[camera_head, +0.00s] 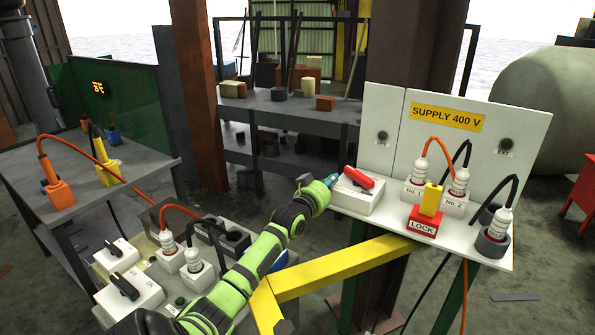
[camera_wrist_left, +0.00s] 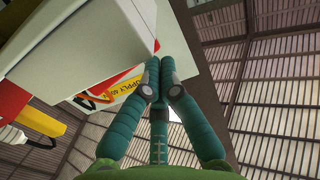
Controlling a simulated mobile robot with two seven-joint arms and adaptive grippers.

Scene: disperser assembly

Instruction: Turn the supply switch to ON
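The supply switch is a red handle (camera_head: 357,177) on a white box (camera_head: 362,201) at the left end of the supply panel's shelf. The handle lies slanted, its lower right end toward the panel. My left gripper (camera_head: 331,180), with teal fingers, is just left of the handle, close to the box; I cannot tell whether it touches. In the left wrist view the fingers (camera_wrist_left: 162,66) come together at their tips, with nothing visible between them, beside a white box edge (camera_wrist_left: 80,40). The yellow supply label (camera_wrist_left: 127,87) shows behind. My right gripper is not in view.
The panel carries a yellow "SUPPLY 400 V" label (camera_head: 446,117), several plugs with cables, and a red LOCK block (camera_head: 424,224) with a yellow part (camera_head: 431,199). A yellow beam (camera_head: 345,268) runs below the shelf. Another white switch box (camera_head: 130,292) stands at lower left.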

